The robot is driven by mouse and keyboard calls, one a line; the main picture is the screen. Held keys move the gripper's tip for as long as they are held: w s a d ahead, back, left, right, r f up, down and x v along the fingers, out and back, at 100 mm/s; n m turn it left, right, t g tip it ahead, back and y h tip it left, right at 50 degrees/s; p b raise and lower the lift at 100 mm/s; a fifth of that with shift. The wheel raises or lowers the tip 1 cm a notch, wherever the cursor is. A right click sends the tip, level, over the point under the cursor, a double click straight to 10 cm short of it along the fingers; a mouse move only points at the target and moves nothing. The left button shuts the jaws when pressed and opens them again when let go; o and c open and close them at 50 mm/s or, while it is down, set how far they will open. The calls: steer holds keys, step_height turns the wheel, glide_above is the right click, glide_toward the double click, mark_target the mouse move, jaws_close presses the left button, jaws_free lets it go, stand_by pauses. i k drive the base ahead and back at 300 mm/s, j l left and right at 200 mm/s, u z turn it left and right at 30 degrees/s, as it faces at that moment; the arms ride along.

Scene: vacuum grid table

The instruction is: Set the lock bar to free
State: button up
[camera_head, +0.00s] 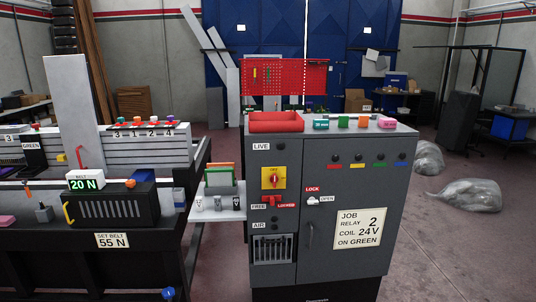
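The grey cabinet (350,190) stands in the middle of the view. On its left front, below the yellow rotary switch (273,178), is a small red lock bar (271,200). A FREE label (259,207) sits at its lower left and a LOCKED label (286,205) at its lower right. The bar is too small to tell surely which label it points to. My gripper is not in view.
A white lever (313,201) between LOCK and OPEN labels is right of the bar. A small side shelf (222,212) with cards sticks out at the cabinet's left. A dark bench (40,240) fills the left. Floor at the right is mostly clear, with plastic bags (468,195) farther back.

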mark_target(271, 199)
steer(key=k+j+z, duration=0.15)
steer(key=i+z, duration=0.1)
steer(key=i+j, duration=0.15)
steer(key=i, duration=0.35)
steer(key=i+j+z, duration=0.15)
steer(key=i, duration=0.35)
